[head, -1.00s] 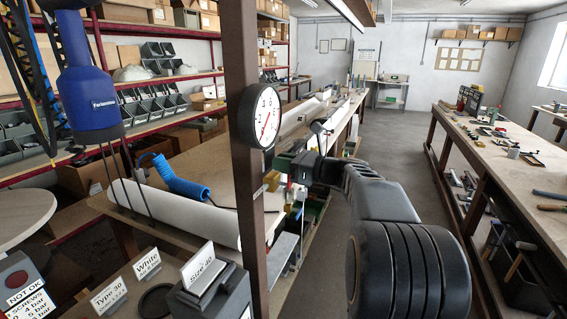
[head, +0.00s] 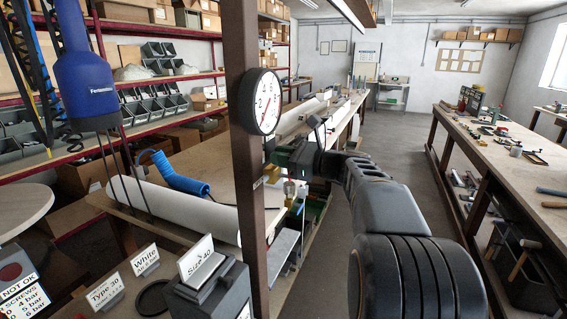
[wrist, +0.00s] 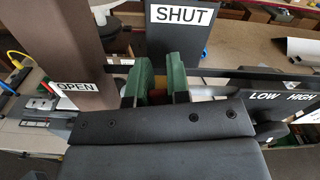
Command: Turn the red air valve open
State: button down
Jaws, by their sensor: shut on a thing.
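My gripper (wrist: 163,76) has two green fingers, seen in the middle of the wrist view. It is shut on a small reddish piece, which I take for the red air valve (wrist: 160,84); only a sliver shows between the fingers. An OPEN label (wrist: 76,87) is to the left of the fingers and a SHUT label (wrist: 183,15) is above and to the right. In the head view my gripper (head: 287,158) is just right of the brown post, and the valve is hidden there. The valve's angle cannot be read.
A brown post (head: 250,190) carries a round white gauge (head: 266,101) close above my gripper. A dark bar with LOW and HIGH labels (wrist: 282,97) runs right of the fingers. A grey box with a Size 40 card (head: 197,258) is at lower left. The aisle floor (head: 400,130) is clear.

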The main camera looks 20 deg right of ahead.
aim_at(274, 174)
jog(key=s+a+f+n+b, duration=0.1)
jog(key=n+b, duration=0.2)
jog(key=b, duration=0.1)
jog(key=a+f+n+b, duration=0.1)
jog(key=n+b, duration=0.2)
jog(key=b, duration=0.1)
jog(key=s+a+f+n+b, duration=0.1)
jog(key=n+b, duration=0.2)
jog(key=shift+s+f+b, duration=0.1)
jog(key=shift+s+b, duration=0.25)
jog(key=shift+b, duration=0.05)
jog(key=c, duration=1.1)
grip_release()
